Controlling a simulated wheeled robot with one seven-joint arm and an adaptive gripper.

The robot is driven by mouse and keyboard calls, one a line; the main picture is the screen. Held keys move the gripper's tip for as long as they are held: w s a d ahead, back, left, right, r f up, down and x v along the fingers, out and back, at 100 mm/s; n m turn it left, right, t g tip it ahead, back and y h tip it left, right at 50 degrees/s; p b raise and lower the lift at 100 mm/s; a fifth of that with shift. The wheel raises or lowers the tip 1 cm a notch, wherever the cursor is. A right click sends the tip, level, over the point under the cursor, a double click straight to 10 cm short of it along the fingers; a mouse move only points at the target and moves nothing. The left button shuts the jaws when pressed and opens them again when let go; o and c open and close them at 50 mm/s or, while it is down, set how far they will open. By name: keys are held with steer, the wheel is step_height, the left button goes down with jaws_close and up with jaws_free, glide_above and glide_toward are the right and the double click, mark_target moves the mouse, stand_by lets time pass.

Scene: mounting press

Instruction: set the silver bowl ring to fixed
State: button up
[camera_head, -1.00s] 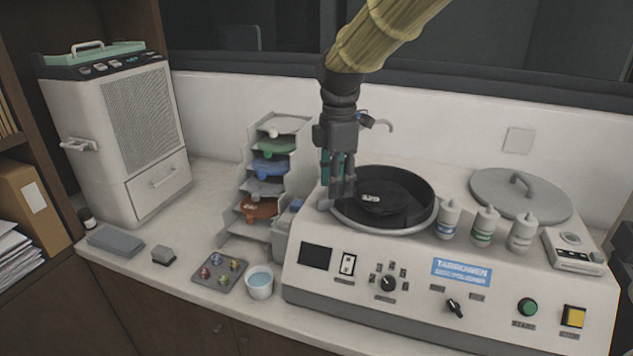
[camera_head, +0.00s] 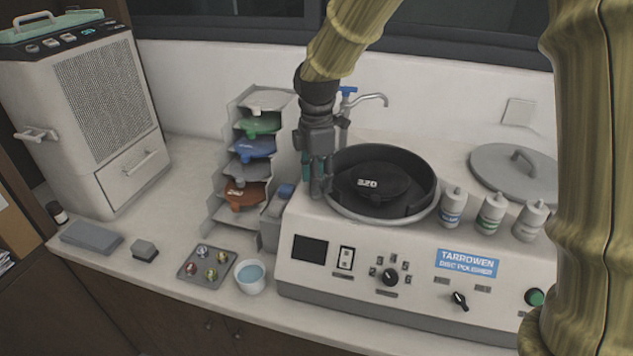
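The silver bowl ring (camera_head: 382,219) is the metal rim around the dark round bowl of the disc polisher (camera_head: 330,225). Inside the bowl lies a black disc (camera_head: 385,184) marked 320. My gripper (camera_head: 319,192) points down at the left edge of the ring, and its fingers hide that part of the rim. I cannot tell whether the fingers touch the ring or how far apart they are. No marking for the ring's setting can be read.
A blue-handled tap (camera_head: 372,99) stands behind the bowl. Several bottles (camera_head: 490,214) and a grey lid (camera_head: 514,172) are on the right. A rack of coloured discs (camera_head: 254,148) stands close left of my gripper. My arm covers the far right.

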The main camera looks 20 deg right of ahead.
steer(key=shift+w+f, duration=0.6)
steer(key=shift+f, duration=0.45)
steer(key=shift+s+f, duration=0.1)
steer(key=shift+s, duration=0.15)
steer(key=shift+s+r, duration=0.25)
steer(key=shift+s, duration=0.55)
steer(key=shift+w+f, duration=0.3)
steer(key=shift+w, duration=0.15)
steer(key=shift+w+f, duration=0.15)
steer(key=shift+w, duration=0.15)
steer(key=shift+c, duration=1.3)
steer(key=shift+s, duration=0.1)
steer(key=c, duration=0.4)
steer(key=shift+s+r, duration=0.25)
steer(key=shift+r, duration=0.05)
jaws_close()
steer(key=shift+w+f, duration=0.1)
